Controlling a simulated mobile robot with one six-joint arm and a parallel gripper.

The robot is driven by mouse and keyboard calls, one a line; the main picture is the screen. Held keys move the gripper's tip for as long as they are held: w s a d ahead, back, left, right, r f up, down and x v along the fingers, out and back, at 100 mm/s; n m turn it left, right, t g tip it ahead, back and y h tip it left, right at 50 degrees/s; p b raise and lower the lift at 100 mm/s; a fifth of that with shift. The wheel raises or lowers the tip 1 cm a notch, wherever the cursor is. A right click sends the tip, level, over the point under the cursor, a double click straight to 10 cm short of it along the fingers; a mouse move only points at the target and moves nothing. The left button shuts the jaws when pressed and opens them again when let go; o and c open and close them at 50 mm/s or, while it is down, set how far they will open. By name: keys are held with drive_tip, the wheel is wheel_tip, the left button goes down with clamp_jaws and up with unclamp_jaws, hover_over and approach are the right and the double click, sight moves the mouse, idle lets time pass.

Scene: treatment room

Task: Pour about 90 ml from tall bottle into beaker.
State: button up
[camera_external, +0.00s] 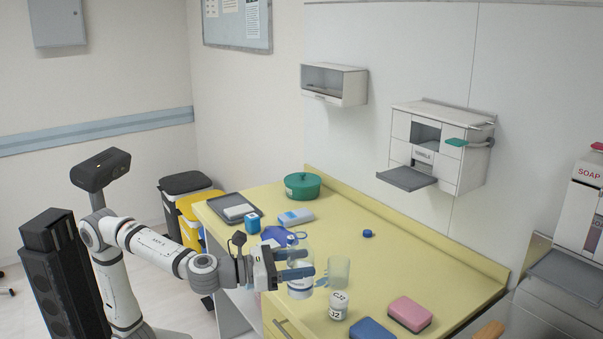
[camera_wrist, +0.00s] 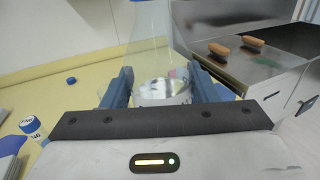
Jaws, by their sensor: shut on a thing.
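My gripper (camera_external: 298,264) is shut on the tall bottle (camera_external: 300,291), a clear bottle with a white label low down. It is held about upright over the bench, and the blue fingers partly cover it. In the wrist view the bottle (camera_wrist: 150,45) stands between the two fingers, with clear liquid (camera_wrist: 161,88) visible low in it. The beaker (camera_external: 339,271), a clear open glass, stands on the bench just right of my fingertips, apart from the bottle. I cannot clearly make out the beaker in the wrist view.
A white jar (camera_external: 338,306) stands in front of the beaker. A blue cap (camera_external: 368,233) lies behind it. Blue (camera_external: 372,329) and pink (camera_external: 410,314) blocks lie at the front right. A green pot (camera_external: 303,186) and grey tray (camera_external: 237,208) stand farther back. The bench's right rear is clear.

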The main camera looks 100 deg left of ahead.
drive_tip(key=a+f+n+g+y+b, duration=0.1)
drive_tip(key=a+f+y+b, duration=0.1)
drive_tip(key=a, duration=0.3)
drive_tip(key=s+a+f+n+g+y+b, duration=0.1)
drive_tip(key=a+f+n+g+y, duration=0.1)
drive_tip(key=a, duration=0.3)
drive_tip(key=s+a+f+n+g+y+b, duration=0.1)
drive_tip(key=a+f+n+y+b, duration=0.1)
drive_tip(key=a, duration=0.3)
drive_tip(key=shift+s+f+g+y+b, duration=0.2)
drive_tip(key=shift+f+g+y+b, duration=0.15)
drive_tip(key=shift+f, duration=0.2)
drive_tip(key=shift+d+r, duration=0.1)
